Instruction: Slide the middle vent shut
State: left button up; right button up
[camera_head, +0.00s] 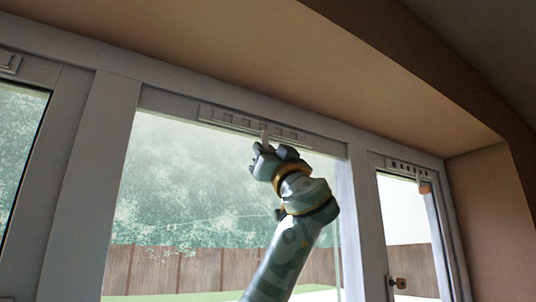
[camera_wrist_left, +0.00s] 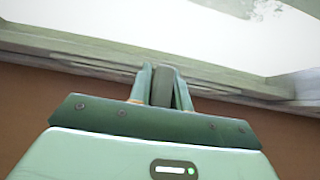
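The middle vent (camera_head: 222,117) is a long pale strip with slots, set in the top frame of the large middle window. A small upright tab (camera_head: 265,131) sticks down from about its middle. My left gripper (camera_head: 267,146) reaches up to this tab from below. In the left wrist view, the grey tab (camera_wrist_left: 163,86) stands between the two fingers of the left gripper (camera_wrist_left: 162,92), which appear to press on both its sides. The gripper hides part of the vent's lower edge. My right gripper is not in view.
Part of a left vent (camera_head: 9,63) shows at the left edge. The deep ceiling-side reveal (camera_head: 300,65) overhangs the frame closely.

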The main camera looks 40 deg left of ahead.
pick_arm(q)
jog(key=shift+o, duration=1.4)
jog(key=shift+s, duration=0.3)
jog(key=shift+w+d+f, duration=0.1)
jog(key=shift+d+f, duration=0.05)
jog(key=shift+f, duration=0.1)
jog(key=b+v, duration=0.7)
jog(key=v, duration=0.8)
jog(key=shift+s+d+f, duration=0.2)
jog(key=shift+s+d, duration=0.05)
jog(key=shift+d, duration=0.1)
